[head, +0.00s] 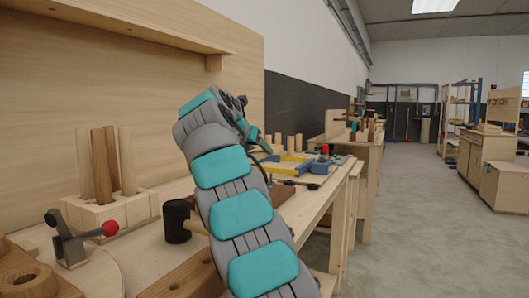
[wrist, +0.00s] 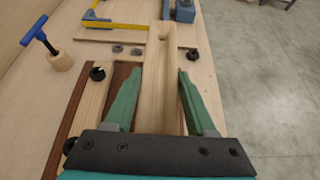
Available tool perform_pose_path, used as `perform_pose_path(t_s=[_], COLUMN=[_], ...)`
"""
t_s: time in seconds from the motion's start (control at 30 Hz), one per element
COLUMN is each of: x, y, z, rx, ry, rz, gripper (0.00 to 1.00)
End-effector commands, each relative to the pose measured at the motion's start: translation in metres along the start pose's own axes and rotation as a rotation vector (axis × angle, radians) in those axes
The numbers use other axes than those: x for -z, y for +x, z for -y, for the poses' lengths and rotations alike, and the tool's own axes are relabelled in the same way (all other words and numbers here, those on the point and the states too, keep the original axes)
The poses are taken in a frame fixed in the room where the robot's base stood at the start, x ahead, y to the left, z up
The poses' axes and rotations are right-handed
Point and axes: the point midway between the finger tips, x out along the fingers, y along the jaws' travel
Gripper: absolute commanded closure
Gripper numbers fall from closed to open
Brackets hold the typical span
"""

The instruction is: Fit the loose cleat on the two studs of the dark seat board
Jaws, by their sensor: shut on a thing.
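My gripper (wrist: 158,75) is shut on the loose cleat (wrist: 158,95), a long pale wooden bar with a hole near its far end. The bar lies lengthwise between the two green fingers. The dark seat board (wrist: 122,76) shows reddish-brown to the left of and partly under the gripper. A pale strip with a black knob (wrist: 97,73) lies along the board. I cannot clearly make out the two bare studs; the cleat and fingers may hide them. In the head view my arm hides the gripper's jaws and most of the board (head: 286,203).
A blue-handled tool (wrist: 40,28), grey discs (wrist: 117,49) and a yellow-edged frame (wrist: 122,26) lie around the board. Open floor (wrist: 255,80) is right of the bench.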

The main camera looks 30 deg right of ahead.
Motion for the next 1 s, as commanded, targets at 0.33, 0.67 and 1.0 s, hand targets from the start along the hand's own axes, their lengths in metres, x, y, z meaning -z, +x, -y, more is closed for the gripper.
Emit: perform_pose_path(t_s=[0.33,0.67,1.0], x=[0.004,0.015,0.033], y=[0.002,0.008,0.018], z=[-0.001,-0.001,0.000], rx=[0.000,-0.001,-0.001], ry=[-0.004,-0.003,0.000], rz=[0.002,0.002,0.000], gripper=[1.00,1.00,1.00])
